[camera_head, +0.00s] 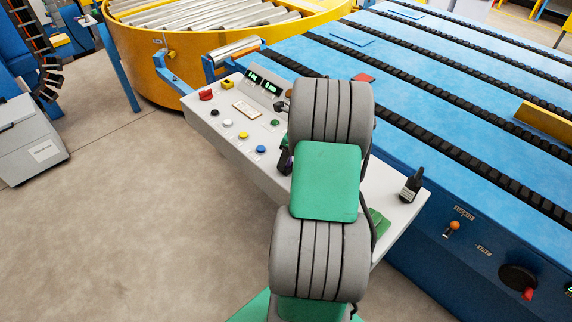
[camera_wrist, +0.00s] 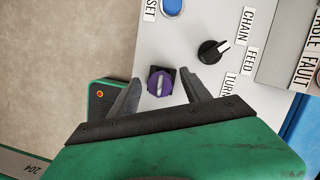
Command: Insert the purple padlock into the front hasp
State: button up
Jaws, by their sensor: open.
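A small purple piece (camera_wrist: 160,83) with a pale bar across its face sits against a dark square on the grey control panel (camera_wrist: 205,15). It is the only purple thing in the wrist view, and I cannot tell for sure whether it is the padlock or a knob. My gripper (camera_wrist: 159,86) is open, its two dark fingers on the left and right of the purple piece, with gaps on both sides. I cannot make out the front hasp.
A black selector knob (camera_wrist: 211,51) and a blue button (camera_wrist: 172,6) are near the gripper.

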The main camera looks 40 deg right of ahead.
jog(key=shift+w+f, duration=0.1)
jog(key=shift+f, duration=0.15)
grip_shut()
dwell(0.4)
